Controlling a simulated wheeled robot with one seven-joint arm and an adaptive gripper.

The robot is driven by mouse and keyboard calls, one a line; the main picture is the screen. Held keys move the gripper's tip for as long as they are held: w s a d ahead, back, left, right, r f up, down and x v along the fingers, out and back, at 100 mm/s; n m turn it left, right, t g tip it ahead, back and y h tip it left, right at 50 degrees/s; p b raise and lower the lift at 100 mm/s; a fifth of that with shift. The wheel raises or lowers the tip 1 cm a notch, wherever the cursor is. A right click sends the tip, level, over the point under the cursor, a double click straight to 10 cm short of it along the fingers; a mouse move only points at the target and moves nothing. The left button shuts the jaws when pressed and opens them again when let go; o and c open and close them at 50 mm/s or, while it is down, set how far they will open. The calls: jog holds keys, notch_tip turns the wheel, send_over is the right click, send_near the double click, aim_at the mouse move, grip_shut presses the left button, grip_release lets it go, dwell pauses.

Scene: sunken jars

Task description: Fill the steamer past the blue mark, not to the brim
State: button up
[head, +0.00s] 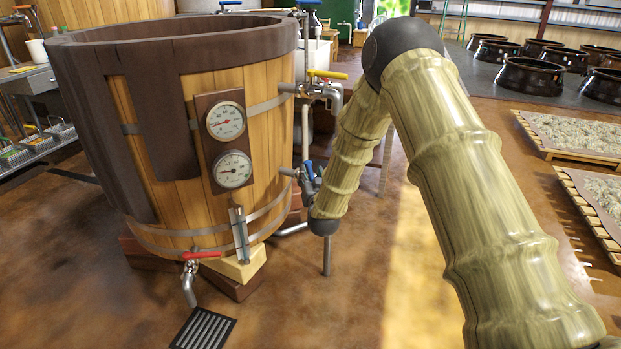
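The steamer (225,100) is a large wooden vat with a dark rim and metal bands, on the left in the head view. It carries two round dials and, low on its front, a narrow sight glass (240,234). The water level and any blue mark on the glass are too small to tell, and the inside is hidden. A yellow-handled tap (328,75) and a blue-handled valve (309,172) sit on its right side. A red-handled drain tap (200,255) is at the bottom front. My arm bends down beside the blue-handled valve; my gripper does not show.
A floor grate (204,328) lies below the drain tap. Pipes run along the steamer's right side. Several dark jars (532,76) stand at the back right, with grain-covered trays (575,133) nearer. A metal sink or bench (33,84) is at the left. The middle floor is open.

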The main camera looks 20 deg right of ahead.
jog(key=shift+w+d, duration=0.1)
jog(key=shift+w, duration=0.7)
grip_shut()
